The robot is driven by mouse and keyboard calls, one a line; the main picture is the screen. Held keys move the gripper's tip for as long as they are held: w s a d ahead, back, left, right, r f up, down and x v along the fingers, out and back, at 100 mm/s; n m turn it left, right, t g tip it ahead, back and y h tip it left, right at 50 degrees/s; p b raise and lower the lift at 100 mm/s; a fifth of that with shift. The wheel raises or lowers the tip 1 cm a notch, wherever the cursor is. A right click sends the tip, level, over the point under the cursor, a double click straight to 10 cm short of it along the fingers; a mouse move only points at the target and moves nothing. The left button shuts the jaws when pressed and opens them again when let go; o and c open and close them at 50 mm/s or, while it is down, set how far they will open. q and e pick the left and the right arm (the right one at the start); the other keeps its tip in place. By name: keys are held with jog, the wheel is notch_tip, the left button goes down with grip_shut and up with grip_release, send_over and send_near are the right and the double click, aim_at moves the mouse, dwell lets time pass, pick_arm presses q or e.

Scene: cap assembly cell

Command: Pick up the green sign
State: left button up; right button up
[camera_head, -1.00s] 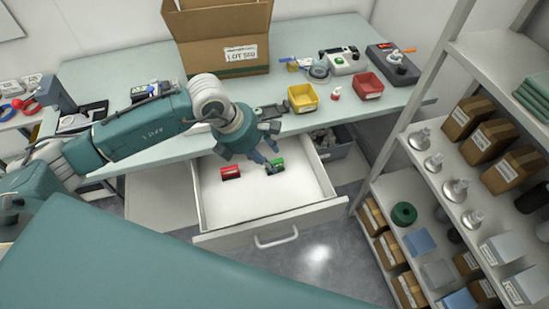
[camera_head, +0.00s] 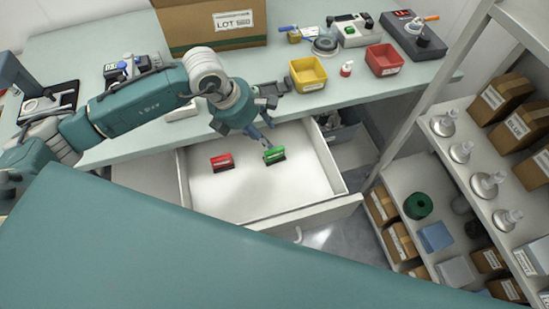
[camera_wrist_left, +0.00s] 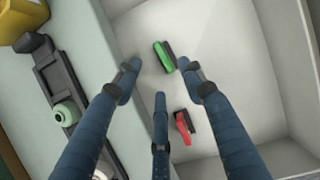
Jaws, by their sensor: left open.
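The green sign (camera_head: 274,155) is a small green block with a dark base on the floor of the open white drawer (camera_head: 240,194). It also shows in the left wrist view (camera_wrist_left: 161,56), beyond my fingertips. My left gripper (camera_head: 262,136) is open and empty, above the back part of the drawer and just behind the green sign. In the left wrist view its fingers (camera_wrist_left: 160,85) are spread and the green sign is apart from them. A red sign (camera_head: 221,161) lies in the drawer left of the green one. My right gripper does not show.
A yellow bin (camera_head: 308,74), a red bin (camera_head: 384,60) and a cardboard box (camera_head: 205,28) stand on the bench above the drawer. A shelf rack (camera_head: 470,180) with boxes and bottles stands at the right. The drawer floor around the signs is bare.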

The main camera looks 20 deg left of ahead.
pick_arm(q)
jog(key=f, duration=0.1)
jog(key=p, duration=0.1)
send_over(274, 149)
jog(key=s+a, duration=0.1)
notch_tip(274, 149, down, 4)
jog(key=shift+a+f, duration=0.1)
jog(key=p+x, duration=0.1)
jog(key=x, duration=0.3)
jog(key=shift+a+f+p, duration=0.15)
jog(key=shift+f+p, duration=0.2)
jog(key=shift+w+f, duration=0.15)
jog(key=shift+f, duration=0.45)
grip_shut()
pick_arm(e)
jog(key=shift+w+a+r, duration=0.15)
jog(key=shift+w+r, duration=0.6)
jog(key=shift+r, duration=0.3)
